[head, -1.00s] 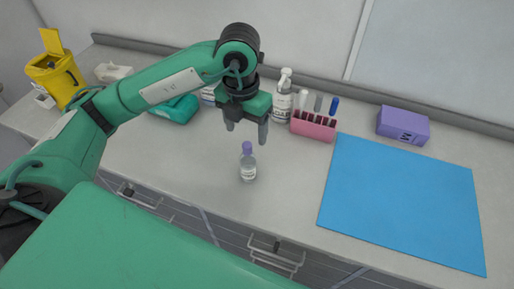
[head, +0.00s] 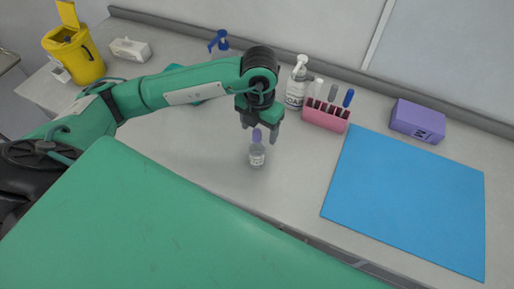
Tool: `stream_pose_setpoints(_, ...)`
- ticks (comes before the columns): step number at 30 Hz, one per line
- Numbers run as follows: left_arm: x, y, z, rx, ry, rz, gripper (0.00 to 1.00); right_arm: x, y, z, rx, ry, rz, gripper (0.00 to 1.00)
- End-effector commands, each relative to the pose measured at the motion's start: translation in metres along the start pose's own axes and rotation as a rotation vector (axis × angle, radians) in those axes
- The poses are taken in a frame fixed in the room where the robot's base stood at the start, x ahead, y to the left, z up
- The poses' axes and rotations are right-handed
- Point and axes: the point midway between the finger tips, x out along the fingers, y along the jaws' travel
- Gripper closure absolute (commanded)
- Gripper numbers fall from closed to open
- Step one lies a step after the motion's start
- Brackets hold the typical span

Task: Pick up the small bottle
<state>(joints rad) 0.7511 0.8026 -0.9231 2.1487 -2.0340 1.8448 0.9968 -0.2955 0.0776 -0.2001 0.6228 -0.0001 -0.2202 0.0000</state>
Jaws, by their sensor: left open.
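The small bottle (head: 257,155) stands upright on the grey counter in the head view. It is clear with a purple cap and a white label. My left gripper (head: 260,134) points down with its fingers apart, right at the height of the cap in the picture. The cap shows between or just in front of the fingers; I cannot tell whether they straddle it. Nothing is held. My right gripper is not in view.
A pump bottle (head: 296,88) and a pink rack (head: 326,117) with tubes stand behind to the right. A blue mat (head: 405,200) and a purple box (head: 417,121) lie further right. A yellow bin (head: 75,55) and a white box (head: 130,50) stand at the left. A green padded surface (head: 150,225) fills the front.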

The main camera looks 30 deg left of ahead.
Motion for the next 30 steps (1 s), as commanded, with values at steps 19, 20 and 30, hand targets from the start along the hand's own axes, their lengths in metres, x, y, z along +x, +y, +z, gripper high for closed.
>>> stream_pose_setpoints(19,0.050,0.002,-0.007,0.000,0.001,0.000,0.32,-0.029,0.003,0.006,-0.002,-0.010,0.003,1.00)
stream_pose_setpoints(20,0.050,0.002,-0.007,0.000,0.001,0.000,0.32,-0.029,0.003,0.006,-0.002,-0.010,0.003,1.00)
stream_pose_setpoints(30,0.049,0.002,-0.007,0.000,0.001,0.000,0.97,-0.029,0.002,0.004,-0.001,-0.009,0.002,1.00)
